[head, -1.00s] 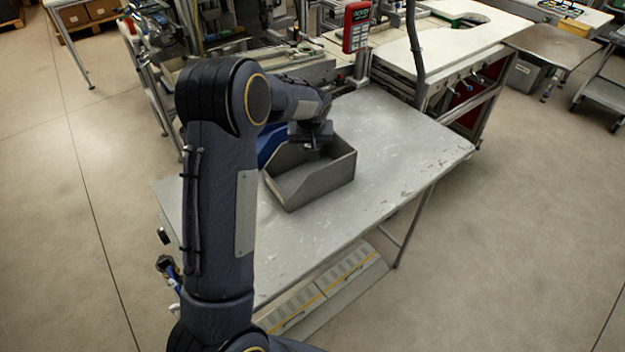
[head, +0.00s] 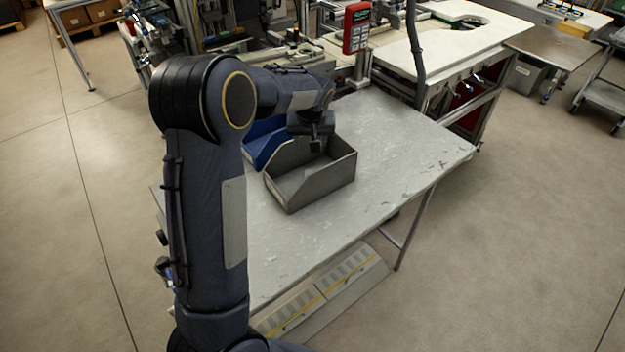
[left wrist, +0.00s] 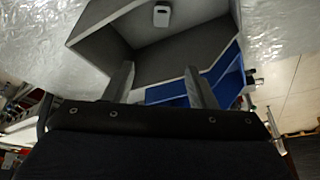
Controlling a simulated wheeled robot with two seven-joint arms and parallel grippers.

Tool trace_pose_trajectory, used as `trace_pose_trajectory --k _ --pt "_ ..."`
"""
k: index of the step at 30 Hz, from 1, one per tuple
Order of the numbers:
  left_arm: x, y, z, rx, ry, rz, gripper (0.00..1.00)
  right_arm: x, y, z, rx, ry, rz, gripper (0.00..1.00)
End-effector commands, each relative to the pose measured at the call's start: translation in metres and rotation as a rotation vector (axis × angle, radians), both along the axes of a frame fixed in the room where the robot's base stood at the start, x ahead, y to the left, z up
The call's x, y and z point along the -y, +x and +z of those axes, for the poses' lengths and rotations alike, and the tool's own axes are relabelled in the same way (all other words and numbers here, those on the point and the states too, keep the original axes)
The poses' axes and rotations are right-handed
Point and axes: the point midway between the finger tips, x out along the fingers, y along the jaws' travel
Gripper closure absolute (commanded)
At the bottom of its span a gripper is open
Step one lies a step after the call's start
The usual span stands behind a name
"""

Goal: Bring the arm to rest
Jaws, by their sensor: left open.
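My left gripper (head: 316,148) is over the back part of the grey open-fronted bin (head: 325,188) on the table, at the end of my bent left arm. In the left wrist view its two fingers (left wrist: 160,84) stand wide apart with nothing between them. The grey bin (left wrist: 190,45) fills the view beyond the fingers. A small white item with a dark mark (left wrist: 162,15) lies inside the bin. My right gripper is in neither view.
A blue bin (head: 262,140) stands right behind and left of the grey bin. The grey metal table (head: 410,150) is clear to the right. A red handheld panel (head: 356,28) on a post stands at the table's back edge, with machinery behind.

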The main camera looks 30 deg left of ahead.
Motion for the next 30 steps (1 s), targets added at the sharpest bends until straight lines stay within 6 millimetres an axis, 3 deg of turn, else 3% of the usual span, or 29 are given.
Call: trace_pose_trajectory --k 8,23,26,30 --pt "0.007 -0.011 0.030 0.000 0.000 -0.001 0.49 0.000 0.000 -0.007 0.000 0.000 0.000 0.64" --pt "0.007 -0.015 0.034 -0.001 -0.006 -0.001 0.49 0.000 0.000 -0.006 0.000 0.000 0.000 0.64" --pt "0.009 -0.031 0.041 0.003 -0.042 -0.011 0.49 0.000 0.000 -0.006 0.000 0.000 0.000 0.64" --pt "0.022 -0.088 0.062 0.022 -0.153 -0.067 0.49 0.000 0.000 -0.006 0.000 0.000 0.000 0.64"
